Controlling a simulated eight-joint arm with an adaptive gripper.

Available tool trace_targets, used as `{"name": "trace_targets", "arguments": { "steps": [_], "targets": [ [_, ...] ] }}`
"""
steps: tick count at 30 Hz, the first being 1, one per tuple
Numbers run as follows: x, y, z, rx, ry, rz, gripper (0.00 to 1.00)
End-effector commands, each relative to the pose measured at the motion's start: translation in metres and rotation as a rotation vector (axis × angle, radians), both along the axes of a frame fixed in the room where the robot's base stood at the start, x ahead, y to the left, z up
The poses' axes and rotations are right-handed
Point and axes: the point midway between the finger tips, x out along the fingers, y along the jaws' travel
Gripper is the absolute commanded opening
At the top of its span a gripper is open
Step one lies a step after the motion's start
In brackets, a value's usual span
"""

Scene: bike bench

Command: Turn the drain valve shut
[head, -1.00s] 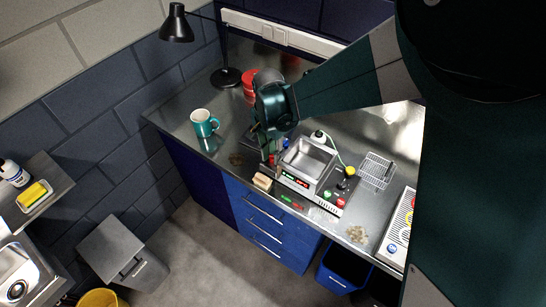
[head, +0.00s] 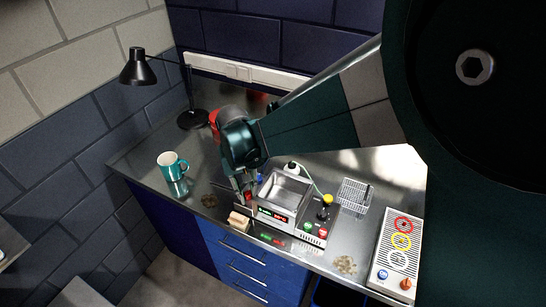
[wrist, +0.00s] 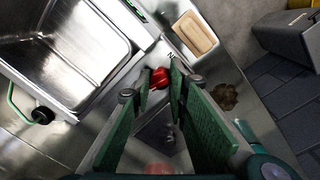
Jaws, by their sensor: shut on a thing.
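The metal tank unit (head: 284,190) stands on the bench, with red and green displays on its front. The drain valve's red handle (wrist: 160,78) sits beside the tank's wall in the wrist view. My gripper (wrist: 158,84) is shut on this red handle, with one green finger on each side of it. In the head view my gripper (head: 246,192) reaches down at the tank's left side, and the arm and fingers hide most of the valve. The handle's exact angle is hard to tell.
A wooden block (head: 239,220) lies just in front of the gripper. A teal mug (head: 172,166) stands to the left and a black lamp (head: 138,70) behind it. A wire rack (head: 355,193) and a panel with coloured rings (head: 397,245) are to the right.

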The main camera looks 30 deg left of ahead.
Motion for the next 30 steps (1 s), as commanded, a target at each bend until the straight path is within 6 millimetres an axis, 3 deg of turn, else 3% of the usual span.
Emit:
{"name": "trace_targets", "arguments": {
  "steps": [9,24,25,30],
  "targets": [
    [-0.001,0.0008,-0.0003,0.002,0.0,0.139,0.05],
    [-0.0011,0.0006,0.0,0.001,0.001,0.162,0.05],
    [-0.0013,0.0006,0.0,0.001,0.001,0.162,0.21],
    [-0.0008,0.0002,0.0,0.001,0.001,0.161,0.24]
  ]
}}
